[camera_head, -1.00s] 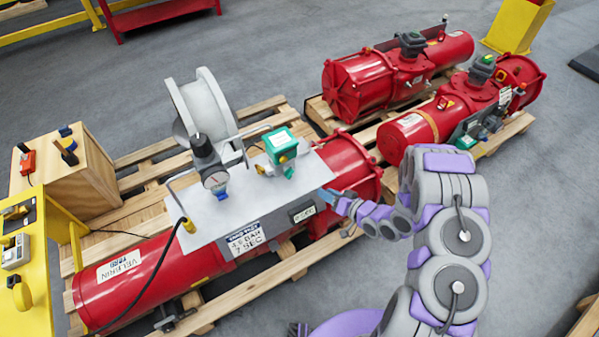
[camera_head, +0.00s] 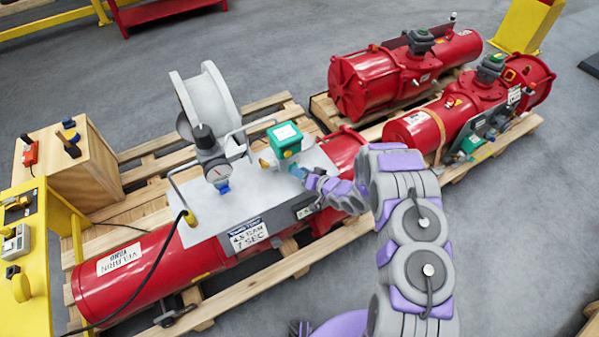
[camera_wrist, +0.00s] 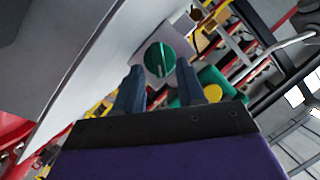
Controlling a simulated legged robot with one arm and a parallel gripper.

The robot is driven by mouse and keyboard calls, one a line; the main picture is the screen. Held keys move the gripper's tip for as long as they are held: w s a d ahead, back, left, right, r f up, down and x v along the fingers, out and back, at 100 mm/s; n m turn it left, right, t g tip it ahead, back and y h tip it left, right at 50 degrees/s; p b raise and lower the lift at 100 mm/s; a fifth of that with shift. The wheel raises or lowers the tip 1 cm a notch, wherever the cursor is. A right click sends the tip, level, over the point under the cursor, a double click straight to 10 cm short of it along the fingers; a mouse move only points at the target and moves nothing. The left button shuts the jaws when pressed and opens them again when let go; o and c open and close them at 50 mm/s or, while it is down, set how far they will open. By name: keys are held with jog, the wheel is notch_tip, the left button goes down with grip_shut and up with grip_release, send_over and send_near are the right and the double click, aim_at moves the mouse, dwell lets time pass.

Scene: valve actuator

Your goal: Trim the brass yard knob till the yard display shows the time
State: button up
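A brass fitting (camera_head: 265,163), which looks like the brass knob, sticks out left of a green box (camera_head: 285,139) on the grey panel (camera_head: 215,205). The yard display (camera_head: 306,212) is a small dark window on the panel's front face, partly hidden by my arm; its digits are unreadable. My gripper (camera_head: 298,172) is close to the panel, just below the green box. In the wrist view my fingers (camera_wrist: 160,72) are apart, with a slotted green knob (camera_wrist: 160,58) at or just beyond their tips. I cannot tell whether they touch it. A brass-coloured part (camera_wrist: 213,92) shows right of the fingers.
A pressure gauge (camera_head: 219,172) and a bent handle stand left on the panel. A plate reads 4.5 bar, 7 sec (camera_head: 248,235). A black cable (camera_head: 165,245) hangs over the red cylinder (camera_head: 140,270). Other red actuators (camera_head: 400,75) lie on pallets behind.

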jog(key=shift+w+a+f, duration=0.25)
jog(key=shift+w+a, duration=0.15)
jog(key=shift+c, duration=0.3)
jog(key=shift+r, duration=0.1)
grip_shut()
